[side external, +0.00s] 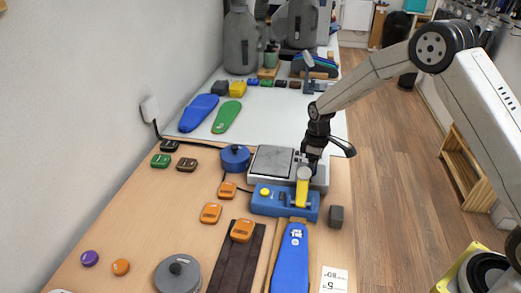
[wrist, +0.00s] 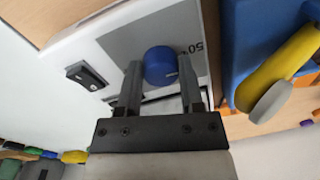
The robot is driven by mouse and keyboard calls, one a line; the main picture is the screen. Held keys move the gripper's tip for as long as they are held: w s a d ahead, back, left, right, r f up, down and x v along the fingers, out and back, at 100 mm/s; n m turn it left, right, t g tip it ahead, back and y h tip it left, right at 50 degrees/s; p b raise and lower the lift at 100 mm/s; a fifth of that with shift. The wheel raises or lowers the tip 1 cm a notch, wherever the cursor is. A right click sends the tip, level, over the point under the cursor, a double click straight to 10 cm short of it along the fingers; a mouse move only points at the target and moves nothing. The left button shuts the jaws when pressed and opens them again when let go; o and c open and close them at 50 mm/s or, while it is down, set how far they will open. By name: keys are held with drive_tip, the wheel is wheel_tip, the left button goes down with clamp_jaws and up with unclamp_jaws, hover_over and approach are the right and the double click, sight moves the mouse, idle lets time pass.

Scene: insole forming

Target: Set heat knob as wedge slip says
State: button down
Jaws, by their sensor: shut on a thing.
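In the side view my gripper (side external: 309,158) reaches down at the right end of the grey-plated heater unit (side external: 270,160) and hides the knob. A white slip (side external: 334,279) with dark print, seemingly "80" and "5", lies at the bottom right; its small text is hard to read.
A blue fixture (side external: 272,201) with a yellow lever (side external: 302,188) stands close in front of the heater. A blue insole (side external: 291,262) and orange blocks (side external: 210,213) lie nearer. A blue round piece (side external: 235,157) stands left of the heater. A black rocker switch (wrist: 85,74) is on the unit.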

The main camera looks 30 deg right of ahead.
drive_tip(key=shift+m, duration=0.3)
drive_tip(key=m, duration=1)
drive_tip(key=shift+s+a+m+t, duration=0.1)
drive_tip(key=shift+a+m+t, duration=0.05)
drive_tip(key=shift+m+t, duration=0.2)
drive_tip(key=shift+c, duration=1.2)
unclamp_jaws()
drive_tip(key=shift+r, duration=0.15)
drive_tip(key=shift+d+r, duration=0.2)
drive_tip(key=shift+r, duration=3.55)
